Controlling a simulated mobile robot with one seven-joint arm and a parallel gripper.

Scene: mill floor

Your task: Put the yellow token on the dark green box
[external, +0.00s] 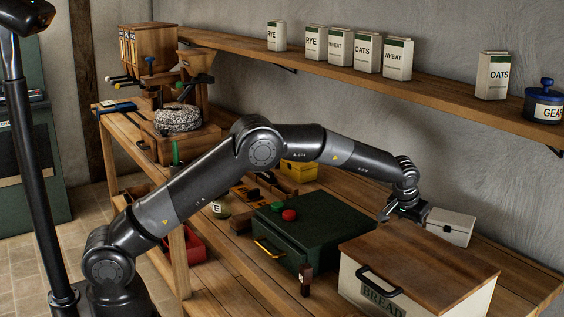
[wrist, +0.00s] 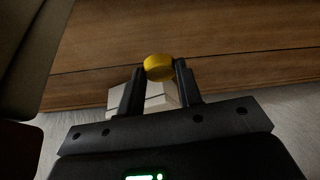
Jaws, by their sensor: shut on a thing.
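The yellow token (wrist: 158,67) is a small round disc held between the two black fingertips of my gripper (wrist: 160,70) in the wrist view. In the external view my gripper (external: 388,215) hangs to the right of the dark green box (external: 335,224), above the gap between it and the bread box. The token cannot be made out there. The dark green box has a flat lid and a brass handle. A red disc (external: 289,214) and a green disc (external: 276,207) lie on its lid near the left side.
A bread box (external: 420,262) with a wooden lid stands at the front right. A small white box (external: 451,227) stands behind my gripper. A yellow box (external: 299,172) is behind the green box. A shelf (external: 400,92) with canisters runs along the wall. Most of the green lid is bare.

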